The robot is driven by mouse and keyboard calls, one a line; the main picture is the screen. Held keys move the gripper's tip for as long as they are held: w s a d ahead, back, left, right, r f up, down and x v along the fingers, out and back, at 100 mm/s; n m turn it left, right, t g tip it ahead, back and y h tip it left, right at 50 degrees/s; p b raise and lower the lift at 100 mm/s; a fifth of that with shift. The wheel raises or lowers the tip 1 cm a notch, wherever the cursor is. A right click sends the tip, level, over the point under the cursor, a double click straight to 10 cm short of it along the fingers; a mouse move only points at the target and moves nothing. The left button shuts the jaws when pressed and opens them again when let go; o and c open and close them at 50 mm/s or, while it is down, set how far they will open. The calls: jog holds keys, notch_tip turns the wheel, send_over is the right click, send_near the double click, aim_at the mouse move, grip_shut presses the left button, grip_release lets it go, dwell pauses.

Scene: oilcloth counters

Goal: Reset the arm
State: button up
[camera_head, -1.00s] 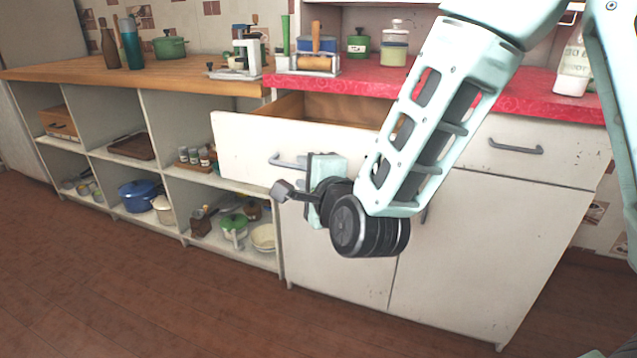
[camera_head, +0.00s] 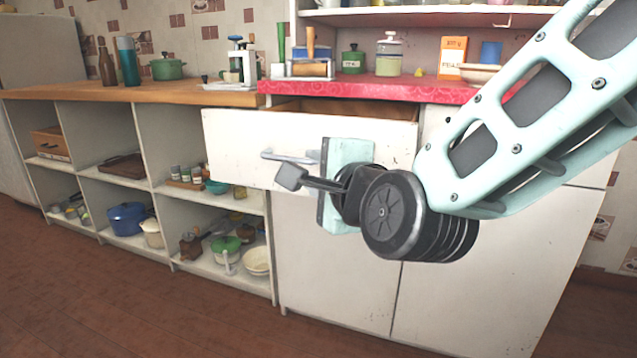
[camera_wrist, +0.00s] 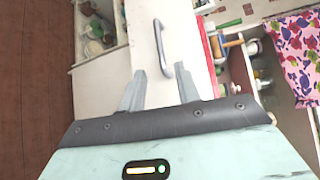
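My gripper shows in the wrist view (camera_wrist: 160,88) with its two grey fingers apart and nothing between them. The handle (camera_wrist: 163,48) of the pulled-out drawer is just beyond the fingertips and apart from them. In the head view the white drawer (camera_head: 235,145) stands open under the red counter, and its handle (camera_head: 290,157) shows left of my wrist. My arm reaches in from the right, and my wrist hides the right part of the drawer front.
The red counter (camera_head: 400,88) above holds a green canister (camera_head: 353,60), a glass jar (camera_head: 388,55) and an orange box (camera_head: 453,57). Open shelves on the left hold a blue pot (camera_head: 127,218) and other kitchenware. The brown floor (camera_head: 110,300) in front is clear.

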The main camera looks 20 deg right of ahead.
jog(key=shift+s, duration=0.25)
jog(key=s+a+f+n+g+y, duration=0.2)
jog(key=s+a+f+n+g, duration=0.3)
jog(key=s+f+n+g, duration=0.55)
jog(key=s+d+f+n+g+h, duration=0.2)
jog(key=s+d+f+n+g, duration=0.1)
jog(key=s+n, duration=0.35)
jog(key=s+d+f+n+g+h, duration=0.25)
jog(key=s+d+n, duration=0.2)
jog(key=n, duration=0.35)
notch_tip(320, 180, up, 34)
jog(key=a+p, duration=0.1)
jog(key=p, duration=3.3)
jog(key=shift+s+f, duration=0.1)
jog(key=shift+s, duration=0.05)
